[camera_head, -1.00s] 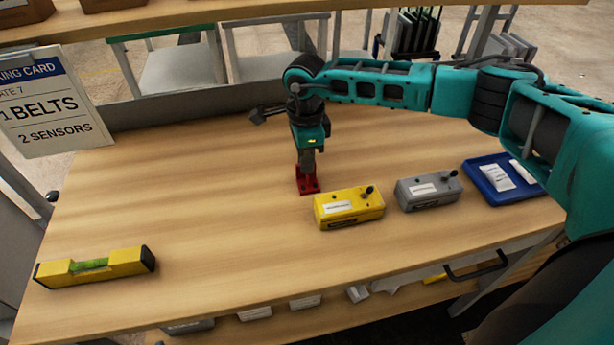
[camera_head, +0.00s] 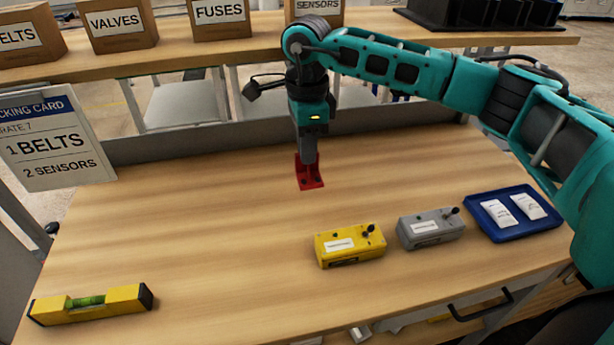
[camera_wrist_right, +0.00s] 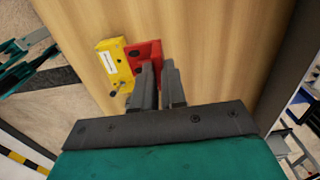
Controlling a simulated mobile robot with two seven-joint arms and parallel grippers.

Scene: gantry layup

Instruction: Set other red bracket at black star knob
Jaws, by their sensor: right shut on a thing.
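My right gripper (camera_head: 308,160) is shut on a red bracket (camera_head: 310,178), which appears held above the wooden table behind the yellow box. The bracket has an upright plate and a foot with dark holes; it also shows at the fingertips in the right wrist view (camera_wrist_right: 150,50). A yellow box (camera_head: 349,247) with a small black knob (camera_head: 370,229) stands nearer the front. A grey box (camera_head: 430,229) beside it has a similar black knob (camera_head: 453,211). I cannot tell whether either knob is star-shaped. No second red bracket shows. My left gripper is out of view.
A blue tray (camera_head: 551,221) with white packets lies at the right. A yellow spirit level (camera_head: 92,303) lies at the front left. A card (camera_head: 52,140) stands at the left, and labelled boxes (camera_head: 119,27) line the rear shelf. The table's middle left is clear.

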